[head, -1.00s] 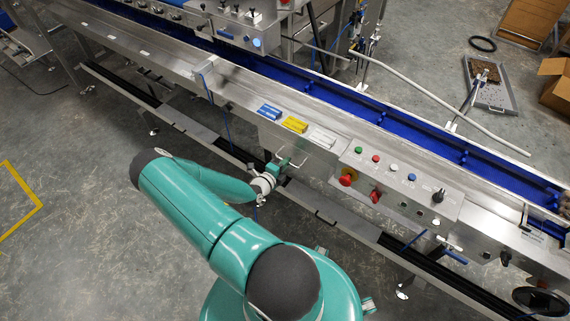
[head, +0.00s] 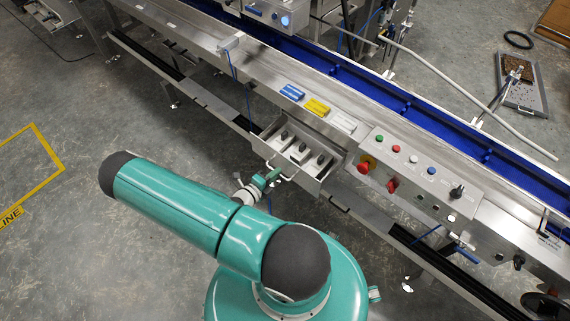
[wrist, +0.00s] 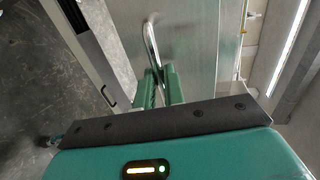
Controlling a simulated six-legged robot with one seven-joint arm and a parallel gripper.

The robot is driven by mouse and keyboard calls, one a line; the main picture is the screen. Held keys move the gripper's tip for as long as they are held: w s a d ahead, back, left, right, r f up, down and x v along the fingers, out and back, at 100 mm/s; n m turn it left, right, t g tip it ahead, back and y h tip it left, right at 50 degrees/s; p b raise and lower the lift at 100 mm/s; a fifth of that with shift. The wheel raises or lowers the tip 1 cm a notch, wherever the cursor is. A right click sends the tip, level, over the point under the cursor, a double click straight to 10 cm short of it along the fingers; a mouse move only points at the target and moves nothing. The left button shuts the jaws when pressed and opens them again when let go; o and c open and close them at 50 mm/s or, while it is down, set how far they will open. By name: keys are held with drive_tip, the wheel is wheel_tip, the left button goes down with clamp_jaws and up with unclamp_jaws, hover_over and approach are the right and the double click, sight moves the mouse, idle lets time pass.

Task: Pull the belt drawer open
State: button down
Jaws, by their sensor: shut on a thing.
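The belt drawer (head: 309,183) is a grey metal box under the conveyor's side, pulled out with its inside showing in the head view. Dark knob-like parts (head: 302,148) sit in its pale compartments. My gripper (head: 273,177) is at the drawer's front. In the wrist view, the fingers of my gripper (wrist: 160,82) are shut on the bent metal handle (wrist: 150,38), which stands out from the drawer front (wrist: 195,45). The fingers partly hide the handle.
A control panel (head: 415,172) with coloured buttons and a red knob is right of the drawer. Blue, yellow and white blocks (head: 317,107) lie on the ledge above. A lower rail (head: 190,88) runs along the conveyor. Open floor (head: 150,125) lies to the left.

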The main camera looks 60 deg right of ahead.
drive_tip(key=shift+f+v, duration=0.25)
drive_tip(key=shift+v, duration=1.05)
drive_tip(key=c, duration=1.5)
unclamp_jaws()
drive_tip(key=shift+a, duration=0.15)
drive_tip(key=v, duration=1.3)
drive_tip(key=shift+w+a, duration=0.15)
drive_tip(key=shift+a, duration=0.1)
